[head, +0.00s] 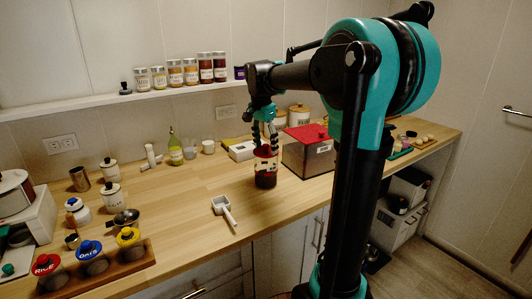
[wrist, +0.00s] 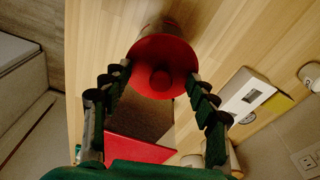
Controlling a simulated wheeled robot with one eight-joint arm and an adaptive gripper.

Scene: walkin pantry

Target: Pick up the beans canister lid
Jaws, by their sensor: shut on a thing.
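The canister (head: 266,180) stands upright on the wooden counter, dark in its lower part with a pale label I cannot read. Its round red lid (wrist: 165,52) with a centre knob faces my wrist camera. My gripper (head: 265,142) points down over the canister in the head view. In the wrist view its two fingers (wrist: 160,85) are shut on the lid, one at each side of its rim. Whether the lid sits on the canister or is slightly raised, I cannot tell.
A large bin with a red lid (head: 305,133) stands close right of the canister; its red corner shows in the wrist view (wrist: 135,148). A white scoop (head: 224,208) lies front left. Labelled jars sit in a wooden tray (head: 132,266).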

